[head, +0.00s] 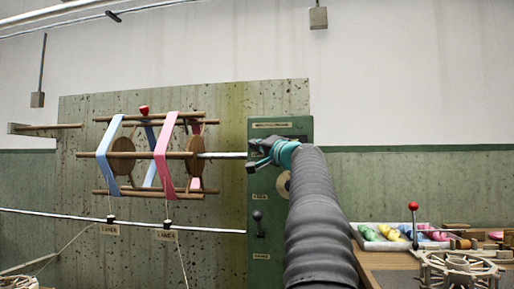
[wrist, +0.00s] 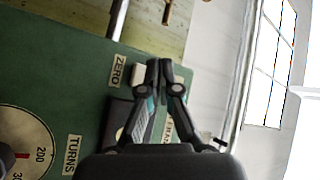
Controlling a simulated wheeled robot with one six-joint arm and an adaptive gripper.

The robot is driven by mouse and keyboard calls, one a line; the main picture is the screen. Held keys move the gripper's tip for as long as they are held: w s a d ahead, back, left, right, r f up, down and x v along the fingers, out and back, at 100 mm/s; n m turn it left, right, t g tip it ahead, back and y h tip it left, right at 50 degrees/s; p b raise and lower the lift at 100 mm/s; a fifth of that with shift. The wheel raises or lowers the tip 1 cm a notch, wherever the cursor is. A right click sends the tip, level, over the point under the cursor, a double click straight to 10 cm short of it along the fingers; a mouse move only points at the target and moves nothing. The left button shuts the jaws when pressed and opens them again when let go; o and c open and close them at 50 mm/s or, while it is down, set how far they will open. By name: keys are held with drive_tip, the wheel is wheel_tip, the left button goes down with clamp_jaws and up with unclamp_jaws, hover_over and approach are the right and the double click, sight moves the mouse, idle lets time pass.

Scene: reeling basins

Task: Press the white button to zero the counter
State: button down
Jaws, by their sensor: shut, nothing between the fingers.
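The white button (wrist: 139,76) is a small pale block beside the ZERO label (wrist: 119,70) on the green panel, in the wrist view. My gripper (wrist: 159,68) is shut and empty, with its fingertips just right of the button in that view and partly overlapping its edge. I cannot tell whether they touch it. In the head view my gripper (head: 254,160) is in front of the upper part of the green panel (head: 299,125), and the button is hidden there. The counter dial (wrist: 22,150) has a red pointer and a TURNS label (wrist: 72,155).
A reel with blue and pink bands (head: 163,150) is left of the panel, its metal shaft (head: 222,155) reaching toward it. A lever with a dark knob (head: 257,216) is lower on the panel. A table at right holds a tray of coloured skeins (head: 385,246) and a red-knobbed rod (head: 413,206).

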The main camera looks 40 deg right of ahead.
drive_tip(key=shift+s+a+b, duration=1.1)
drive_tip(key=shift+s+a, duration=0.3)
drive_tip(key=shift+a, duration=0.25)
